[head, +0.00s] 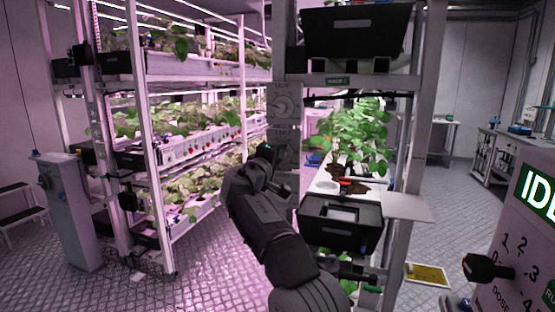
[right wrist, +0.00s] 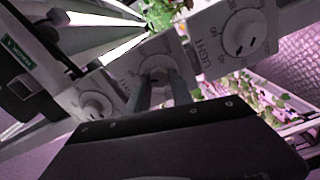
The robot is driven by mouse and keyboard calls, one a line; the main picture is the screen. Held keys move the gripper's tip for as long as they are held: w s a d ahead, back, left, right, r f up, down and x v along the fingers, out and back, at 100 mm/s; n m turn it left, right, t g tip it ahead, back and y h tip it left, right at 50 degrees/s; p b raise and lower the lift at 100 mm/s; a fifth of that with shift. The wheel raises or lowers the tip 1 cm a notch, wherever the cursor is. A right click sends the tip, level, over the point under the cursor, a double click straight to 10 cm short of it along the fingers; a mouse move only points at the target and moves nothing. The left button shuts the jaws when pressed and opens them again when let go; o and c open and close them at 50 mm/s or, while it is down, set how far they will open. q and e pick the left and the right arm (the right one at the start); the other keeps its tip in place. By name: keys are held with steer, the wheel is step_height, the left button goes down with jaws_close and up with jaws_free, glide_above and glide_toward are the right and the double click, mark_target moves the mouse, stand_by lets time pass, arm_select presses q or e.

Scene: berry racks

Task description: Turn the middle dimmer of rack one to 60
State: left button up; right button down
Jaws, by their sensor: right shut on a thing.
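The front post of the near rack (head: 290,70) carries a column of light dimmers. The upper dimmer (head: 282,104) shows in the head view above my right gripper (head: 270,152). In the right wrist view three dimmers lie in a slanting row. The middle dimmer (right wrist: 153,69) is between the two fingers of my right gripper (right wrist: 158,88), which are shut on its knob. The fingers and wrist hide part of its dial, so I cannot read its setting. The other dimmers, one at the right (right wrist: 245,32) and one at the left (right wrist: 95,106), are untouched. My left gripper is not in view.
A black bin (head: 340,222) and a tray of leafy plants (head: 358,140) are right of the post. Another planted rack (head: 150,150) stands at the left. A panel with a black knob (head: 487,267) is at the far right. The floor between the racks is clear.

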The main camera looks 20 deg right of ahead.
steer(key=shift+f+m, duration=0.35)
steer(key=shift+m, duration=0.05)
steer(key=c, duration=1.4)
jaws_free()
steer(key=shift+o, duration=1.4)
steer(key=shift+s+r, duration=0.15)
steer(key=shift+r, duration=0.05)
steer(key=b+v, duration=0.4)
steer(key=v, duration=0.5)
